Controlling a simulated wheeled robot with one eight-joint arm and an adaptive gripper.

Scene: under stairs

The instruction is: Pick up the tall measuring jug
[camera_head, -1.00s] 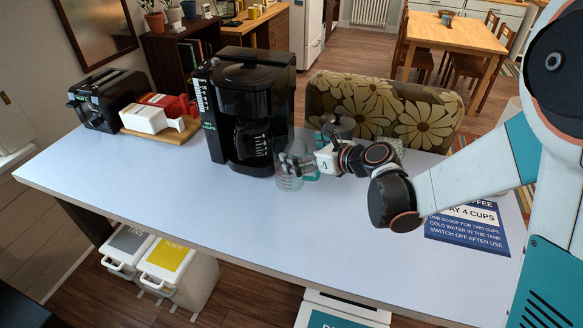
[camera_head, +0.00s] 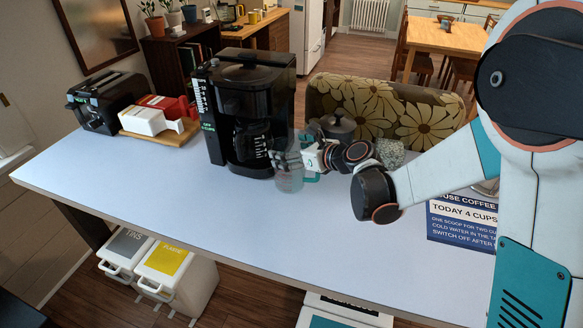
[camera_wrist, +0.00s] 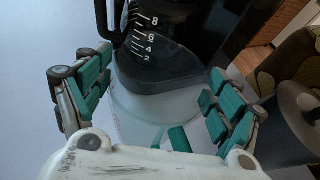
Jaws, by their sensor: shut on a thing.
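My gripper (camera_head: 288,158) is shut on the jug's upper part, with fingers on both sides. In the wrist view the clear jug wall (camera_wrist: 140,108) shows between the teal finger pads of my gripper (camera_wrist: 155,95). I cannot tell whether its base touches the counter.
The coffee maker's carafe (camera_wrist: 150,45) is close in front of the jug. A grey lidded pot (camera_head: 338,126) and a speckled object (camera_head: 390,152) stand behind my wrist. The counter's front left (camera_head: 150,190) is clear.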

